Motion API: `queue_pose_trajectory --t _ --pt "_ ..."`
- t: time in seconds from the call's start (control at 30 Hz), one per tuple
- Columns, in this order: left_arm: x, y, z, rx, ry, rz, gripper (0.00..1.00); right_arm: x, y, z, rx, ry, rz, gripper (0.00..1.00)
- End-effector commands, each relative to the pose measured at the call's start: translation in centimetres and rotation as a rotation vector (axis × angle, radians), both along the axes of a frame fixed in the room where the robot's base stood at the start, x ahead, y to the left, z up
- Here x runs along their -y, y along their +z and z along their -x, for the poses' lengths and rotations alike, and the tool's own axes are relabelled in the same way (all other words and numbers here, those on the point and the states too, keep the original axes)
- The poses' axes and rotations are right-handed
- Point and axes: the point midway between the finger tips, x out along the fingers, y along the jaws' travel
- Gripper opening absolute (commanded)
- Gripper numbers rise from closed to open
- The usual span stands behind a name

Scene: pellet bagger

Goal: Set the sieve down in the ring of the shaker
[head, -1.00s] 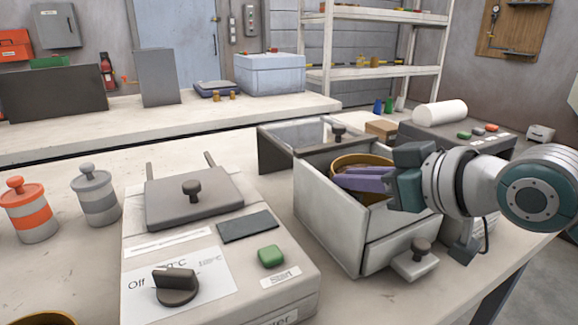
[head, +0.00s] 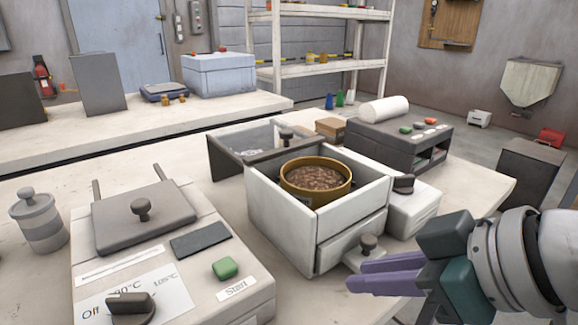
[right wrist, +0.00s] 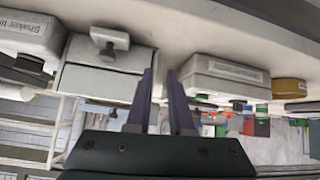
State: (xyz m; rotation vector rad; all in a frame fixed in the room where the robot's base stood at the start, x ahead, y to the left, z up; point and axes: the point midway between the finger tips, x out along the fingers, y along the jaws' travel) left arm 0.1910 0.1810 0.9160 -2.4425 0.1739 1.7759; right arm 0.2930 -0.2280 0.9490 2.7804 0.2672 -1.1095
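The sieve (head: 316,190), a round brass-coloured pan with brown pellets in it, sits level inside the open-topped pale shaker box (head: 277,221). Its upper rim shows above the box walls; its lower part and any ring under it are hidden, so I cannot tell how it is seated. My right gripper (head: 357,275) is at the front right of the box, apart from the sieve and near the drawer knob. Its purple fingers are apart and empty, as the right wrist view (right wrist: 163,75) also shows. My left gripper is not in view.
A drawer with a knob (head: 368,246) sticks out of the box's front. A white unit with a dark knob (head: 412,213) stands to its right. A heater with a green start button (head: 225,268) is at left. A grey machine (head: 390,142) with a white roll stands behind.

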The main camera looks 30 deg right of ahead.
Motion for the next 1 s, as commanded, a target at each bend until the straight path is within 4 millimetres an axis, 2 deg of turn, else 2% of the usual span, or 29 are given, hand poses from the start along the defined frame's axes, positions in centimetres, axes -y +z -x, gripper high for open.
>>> queue_pose_trajectory --t 0.03,0.1,0.2,0.33,0.43,1.0 --pt "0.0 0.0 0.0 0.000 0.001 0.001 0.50 -1.3 -1.1 1.8 -0.091 -0.012 0.006 0.20" --pt "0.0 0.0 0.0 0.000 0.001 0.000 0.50 -2.5 -2.3 4.4 -0.220 -0.028 0.028 0.20" --pt "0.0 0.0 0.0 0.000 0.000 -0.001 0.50 -3.7 -3.1 7.5 -0.365 -0.052 0.050 0.20" --pt "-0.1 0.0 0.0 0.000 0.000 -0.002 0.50 -4.5 -3.2 9.8 -0.470 -0.070 0.064 0.20" --pt "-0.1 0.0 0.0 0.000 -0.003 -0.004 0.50 -4.5 -3.3 10.3 -0.492 -0.074 0.069 0.20" --pt "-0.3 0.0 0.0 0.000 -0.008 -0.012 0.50 -4.5 -3.3 10.2 -0.491 -0.072 0.069 0.20"
